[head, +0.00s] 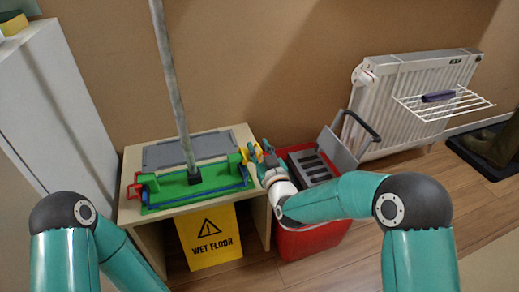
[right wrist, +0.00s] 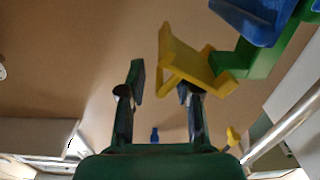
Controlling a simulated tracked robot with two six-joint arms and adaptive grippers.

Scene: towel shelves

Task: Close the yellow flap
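The yellow flap (head: 250,152) is at the right end of the green mop holder (head: 195,184), which lies on the table. In the right wrist view the yellow flap (right wrist: 188,58) stands out at an angle from the green holder (right wrist: 262,58). My right gripper (head: 264,160) is close beside the flap. In the right wrist view the right gripper (right wrist: 161,80) has its fingers apart, with the flap near the right finger, partly hiding its tip. I cannot tell whether they touch. My left gripper is out of view; only its arm shows at lower left.
The mop's grey pole (head: 168,70) rises from the holder. A yellow wet floor sign (head: 210,240) hangs at the table's (head: 130,205) front. A red bucket (head: 312,241) with a grey wringer (head: 338,150) stands to the right, near a white radiator (head: 410,95). A white cabinet (head: 50,110) is at left.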

